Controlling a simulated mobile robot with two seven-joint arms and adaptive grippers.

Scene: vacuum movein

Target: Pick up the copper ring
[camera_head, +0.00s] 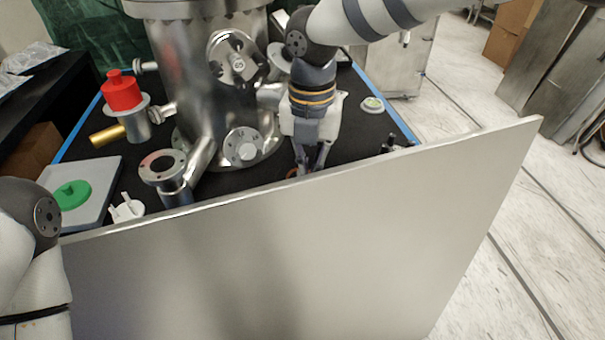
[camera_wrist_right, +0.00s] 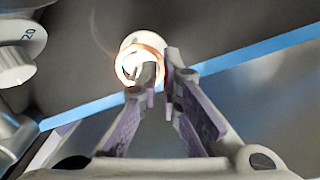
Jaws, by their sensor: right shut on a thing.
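The copper ring (camera_wrist_right: 143,47) shows in the right wrist view as a thin orange-brown band against a bright, pale round piece. In the head view only a small part of the copper ring (camera_head: 292,173) shows, beside my fingertips just behind the grey panel's top edge. My right gripper (camera_head: 311,168) points down there. In the right wrist view my right gripper (camera_wrist_right: 164,72) is shut on the ring's near right side, one finger overlapping the ring's opening. Whether the ring is clear of its support cannot be told. My left gripper is out of view; only its arm shows at the left.
A large grey panel (camera_head: 290,260) stands in front of the black table. A steel chamber (camera_head: 200,75) with flanged ports stands just left of my right gripper. A grey tray (camera_head: 98,185) with a green disc (camera_head: 72,195) and a red-capped part (camera_head: 122,92) are at the left.

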